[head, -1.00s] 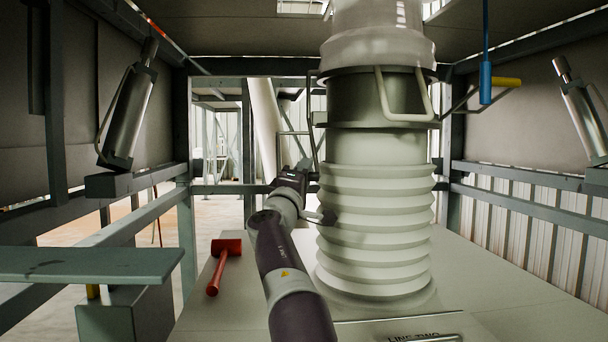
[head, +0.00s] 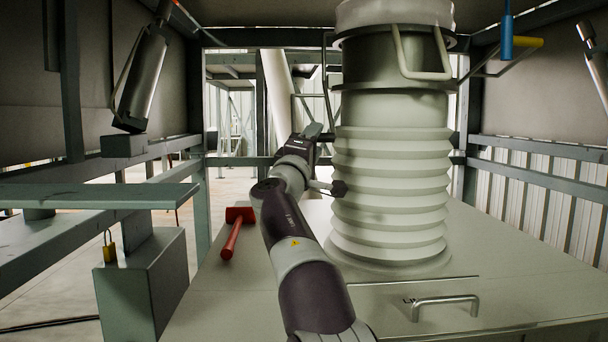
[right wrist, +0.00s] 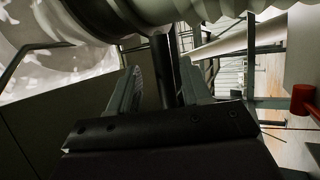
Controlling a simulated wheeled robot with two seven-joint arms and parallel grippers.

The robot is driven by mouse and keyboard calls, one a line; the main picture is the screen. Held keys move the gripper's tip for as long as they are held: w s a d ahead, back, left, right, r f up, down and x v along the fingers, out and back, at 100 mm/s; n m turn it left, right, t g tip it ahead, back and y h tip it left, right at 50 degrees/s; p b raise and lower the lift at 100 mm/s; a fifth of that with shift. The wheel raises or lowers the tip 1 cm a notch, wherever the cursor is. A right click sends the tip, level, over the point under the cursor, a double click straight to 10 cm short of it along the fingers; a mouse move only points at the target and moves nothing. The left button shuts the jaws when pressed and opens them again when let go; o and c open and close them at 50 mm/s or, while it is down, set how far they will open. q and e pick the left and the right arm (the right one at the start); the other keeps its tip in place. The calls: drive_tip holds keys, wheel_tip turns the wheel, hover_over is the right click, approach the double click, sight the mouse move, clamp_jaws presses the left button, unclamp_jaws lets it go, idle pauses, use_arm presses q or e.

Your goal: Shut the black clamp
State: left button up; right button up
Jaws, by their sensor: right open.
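The black clamp (head: 327,85) shows as a thin dark lever at the left side of the big ribbed spout (head: 390,190), just under the upper collar. It hangs close to the spout; whether it is latched cannot be told. My right gripper (head: 314,131) is by the lever's lower end, left of the spout, its fingers mostly hidden by its own body. In the right wrist view my right gripper (right wrist: 160,92) is open, and a dark bar (right wrist: 162,65), apparently the clamp's lever, stands between the two fingers without visible grip. My left gripper is out of view.
A pale metal handle (head: 398,55) is on the spout's front. A yellow-ended lever (head: 528,42) and blue pendant (head: 506,38) hang at right. A red mallet (head: 232,238) lies on the table (head: 520,270) left of my arm.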

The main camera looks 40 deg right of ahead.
use_arm(q)
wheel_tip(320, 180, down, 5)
drive_tip(key=b, duration=0.3)
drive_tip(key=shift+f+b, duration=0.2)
drive_tip(key=shift+b, duration=0.2)
use_arm(e)
drive_tip(key=v, duration=0.8)
drive_tip(key=shift+f, duration=0.1)
